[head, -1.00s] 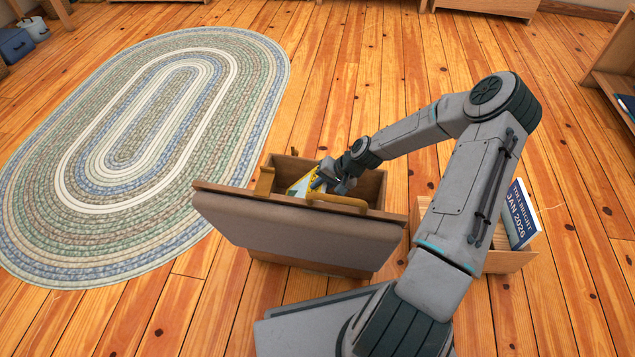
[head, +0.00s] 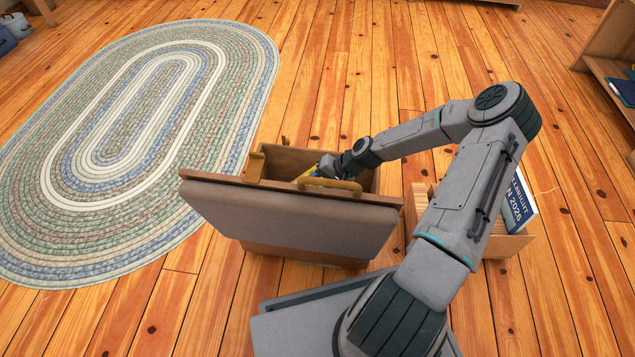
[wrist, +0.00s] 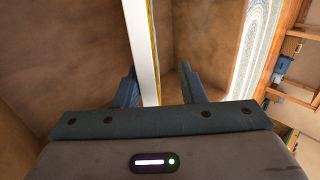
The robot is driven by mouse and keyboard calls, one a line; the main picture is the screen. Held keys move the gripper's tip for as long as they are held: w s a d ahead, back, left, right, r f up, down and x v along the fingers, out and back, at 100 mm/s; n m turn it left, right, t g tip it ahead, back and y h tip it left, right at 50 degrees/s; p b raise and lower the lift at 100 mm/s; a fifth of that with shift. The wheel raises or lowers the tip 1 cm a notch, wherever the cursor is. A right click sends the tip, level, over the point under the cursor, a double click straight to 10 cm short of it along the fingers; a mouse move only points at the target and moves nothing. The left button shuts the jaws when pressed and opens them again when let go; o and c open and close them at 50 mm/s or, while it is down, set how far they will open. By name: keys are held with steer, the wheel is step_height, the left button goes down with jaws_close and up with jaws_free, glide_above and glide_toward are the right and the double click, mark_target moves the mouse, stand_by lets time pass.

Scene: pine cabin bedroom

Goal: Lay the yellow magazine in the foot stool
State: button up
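The foot stool (head: 290,218) stands in front of me with its padded lid raised toward me, so the lid hides much of the box. My gripper (head: 330,168) reaches down into the box. The yellow magazine (head: 308,174) is mostly hidden behind the lid and gripper; only a small yellow part shows. In the wrist view the magazine (wrist: 143,45) stands on edge between the fingers of my gripper (wrist: 160,85), inside the brown box walls. The left finger is close to it, and a gap shows between it and the right finger.
A wooden crate (head: 498,246) holding a blue-covered magazine (head: 518,207) stands right of the stool, partly behind my arm. An oval braided rug (head: 140,140) lies to the left. A wooden shelf (head: 605,65) is at the far right. Bare floor lies behind the stool.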

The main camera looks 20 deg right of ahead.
steer(key=p+v, duration=0.6)
steer(key=v, duration=0.7)
steer(key=shift+d+r, duration=0.3)
steer(key=shift+s+r, duration=0.1)
steer(key=s+a+r+n+h+p, duration=0.1)
steer(key=s+r+p, duration=0.6)
steer(key=r, duration=1.4)
steer(key=s+a+r+n+h+p, duration=0.2)
steer(key=s+a+r+p, duration=0.3)
steer(key=r+p, duration=1.1)
steer(key=s+a+r+n+h+p, duration=0.1)
steer(key=s+a+r+h+p, duration=0.3)
steer(key=r, duration=2.3)
steer(key=s+p, duration=0.5)
steer(key=p, duration=0.3)
steer(key=shift+r+n+g, duration=0.25)
steer(key=shift+n+g, duration=0.05)
steer(key=shift+n, duration=0.1)
steer(key=shift+a, duration=0.15)
